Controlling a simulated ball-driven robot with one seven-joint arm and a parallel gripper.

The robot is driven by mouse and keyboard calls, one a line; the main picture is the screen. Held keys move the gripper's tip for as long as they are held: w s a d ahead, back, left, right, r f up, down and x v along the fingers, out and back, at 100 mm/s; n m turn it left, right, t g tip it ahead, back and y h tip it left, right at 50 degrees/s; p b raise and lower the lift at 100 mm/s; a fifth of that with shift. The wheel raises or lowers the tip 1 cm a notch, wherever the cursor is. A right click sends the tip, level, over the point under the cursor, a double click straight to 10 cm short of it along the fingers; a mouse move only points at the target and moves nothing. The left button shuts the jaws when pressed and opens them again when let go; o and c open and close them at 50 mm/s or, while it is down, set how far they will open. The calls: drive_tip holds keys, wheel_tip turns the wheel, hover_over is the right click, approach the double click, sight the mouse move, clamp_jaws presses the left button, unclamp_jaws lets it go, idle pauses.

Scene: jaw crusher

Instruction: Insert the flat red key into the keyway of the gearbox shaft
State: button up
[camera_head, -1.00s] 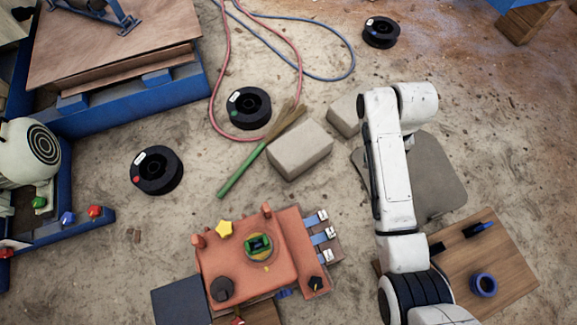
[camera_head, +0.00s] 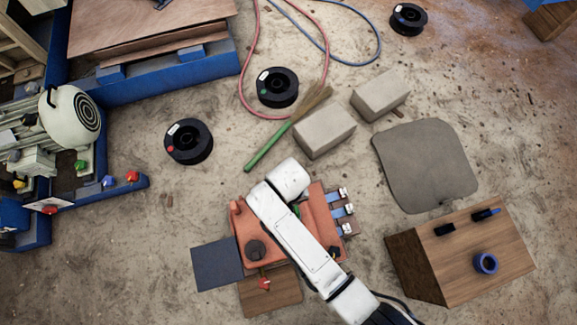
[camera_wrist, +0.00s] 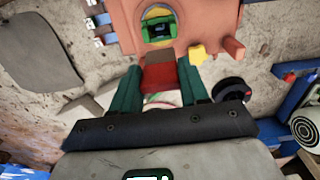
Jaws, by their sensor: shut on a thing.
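The flat red key (camera_wrist: 158,74) sits between the two green fingers of my gripper (camera_wrist: 158,82) in the wrist view, and the gripper is shut on it. The orange gearbox (camera_wrist: 212,20) lies beyond the fingertips. Its round shaft end (camera_wrist: 159,28), with a green piece around a dark opening, is just past the key in the picture. The key appears apart from the shaft; the exact gap and the keyway's alignment cannot be told. In the head view my arm covers much of the gearbox (camera_head: 322,215) and hides the gripper and key.
A yellow star knob (camera_wrist: 198,55) and an orange post (camera_wrist: 233,47) stick up beside the shaft. Blue-and-white connectors (camera_head: 343,210) line the gearbox's right side. A wooden block (camera_head: 440,270) stands right, grey blocks (camera_head: 325,130) behind.

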drive_tip(key=shift+r, duration=0.1)
idle(0.3)
drive_tip(key=shift+p, duration=0.35)
drive_tip(key=shift+d+f+b, duration=0.1)
drive_tip(key=shift+f+b, duration=1.7)
drive_tip(key=shift+f, duration=0.75)
drive_tip(key=w+d+r+m, duration=0.1)
drive_tip(key=w+d+r, duration=0.3)
drive_tip(key=d+r, duration=0.3)
drive_tip(key=w+d+r+m, duration=0.2)
drive_tip(key=w+d+r, duration=0.25)
drive_tip(key=d, duration=0.45)
drive_tip(key=s+a+f+n, duration=0.1)
drive_tip(key=s+a+f, duration=0.2)
drive_tip(key=a+f, duration=0.1)
drive_tip(key=s+a+f+n, duration=0.1)
drive_tip(key=s+a+f, duration=0.1)
drive_tip(key=a+f, duration=0.3)
drive_tip(key=s+a+f+n+b, duration=0.1)
drive_tip(key=s+a+f, duration=0.2)
drive_tip(key=a, duration=0.4)
drive_tip(key=shift+s+f, duration=0.3)
drive_tip(key=shift+f, duration=0.5)
drive_tip(key=shift+r, duration=0.1)
drive_tip(key=shift+f+b, duration=2.05)
drive_tip(key=shift+f, duration=1.1)
